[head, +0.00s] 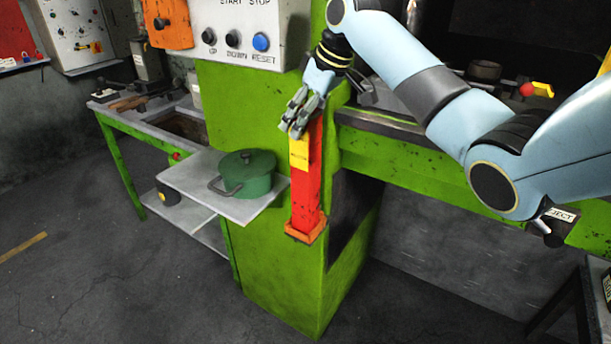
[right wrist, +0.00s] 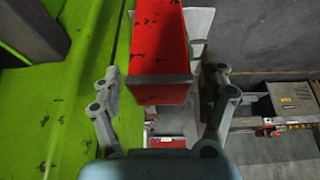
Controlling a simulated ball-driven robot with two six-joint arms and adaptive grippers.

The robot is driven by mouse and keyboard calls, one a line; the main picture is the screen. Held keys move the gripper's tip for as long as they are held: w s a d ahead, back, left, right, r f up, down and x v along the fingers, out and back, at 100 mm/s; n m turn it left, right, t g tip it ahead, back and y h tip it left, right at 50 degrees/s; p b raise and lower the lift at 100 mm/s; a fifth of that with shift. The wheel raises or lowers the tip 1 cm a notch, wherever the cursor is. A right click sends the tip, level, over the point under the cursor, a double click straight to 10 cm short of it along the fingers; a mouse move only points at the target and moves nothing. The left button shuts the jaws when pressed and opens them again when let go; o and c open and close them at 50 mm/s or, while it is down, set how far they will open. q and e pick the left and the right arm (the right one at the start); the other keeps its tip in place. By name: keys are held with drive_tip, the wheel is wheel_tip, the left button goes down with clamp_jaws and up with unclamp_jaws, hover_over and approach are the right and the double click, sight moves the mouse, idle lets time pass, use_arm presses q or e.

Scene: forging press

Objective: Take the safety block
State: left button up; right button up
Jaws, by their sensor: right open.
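The safety block (head: 306,185) is a long red bar with a yellow band near its top. It stands upright against the green press column, its foot in an orange holder (head: 306,231). My right gripper (head: 298,122) is at the top end of the block, coming from above. In the right wrist view the red block (right wrist: 158,55) shows between the fingers of my open right gripper (right wrist: 166,80), with a gap visible at the left finger. Whether the right finger touches it I cannot tell. My left gripper is not in view.
A small shelf (head: 180,175) with a green lidded pot (head: 247,172) juts out left of the block. A control box (head: 238,40) with buttons hangs above on the column. The press bed (head: 400,150) runs to the right under my right arm. Floor at front left is clear.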

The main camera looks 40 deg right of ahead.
clamp_jaws()
drive_tip(key=shift+w+r, duration=0.1)
idle(0.5)
drive_tip(key=shift+r, duration=0.1)
